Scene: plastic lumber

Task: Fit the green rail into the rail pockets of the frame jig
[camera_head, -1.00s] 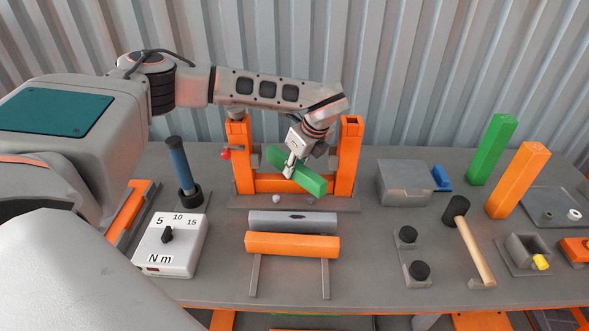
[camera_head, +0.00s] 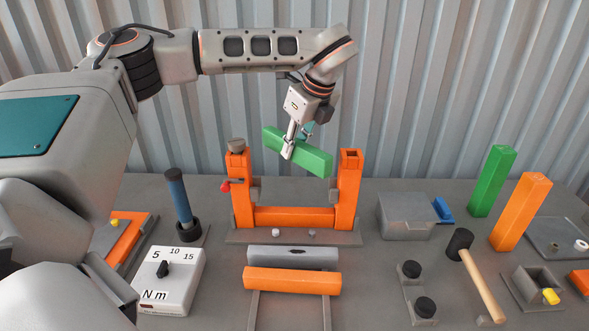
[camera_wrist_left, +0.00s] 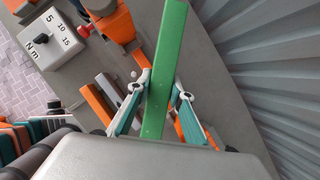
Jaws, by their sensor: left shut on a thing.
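The green rail (camera_head: 312,160) is held in the air, tilted, above the frame jig in the head view. My left gripper (camera_head: 288,150) is shut on it near its middle. In the left wrist view the green rail (camera_wrist_left: 166,70) passes between the two fingers of my left gripper (camera_wrist_left: 161,88). The orange frame jig (camera_head: 293,216) stands upright on the table, with two posts and a low crossbar. The rail is apart from both posts, at and above the level of their tops. Grey brackets (camera_head: 255,190) sit on the inner faces of the posts. My right gripper is not in view.
A grey bar (camera_head: 293,256) and an orange bar (camera_head: 292,281) lie in front of the jig. A torque box (camera_head: 170,283) and blue-handled driver (camera_head: 178,192) stand left. A grey box (camera_head: 405,214), mallet (camera_head: 476,275), green post (camera_head: 492,180) and orange post (camera_head: 523,210) are right.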

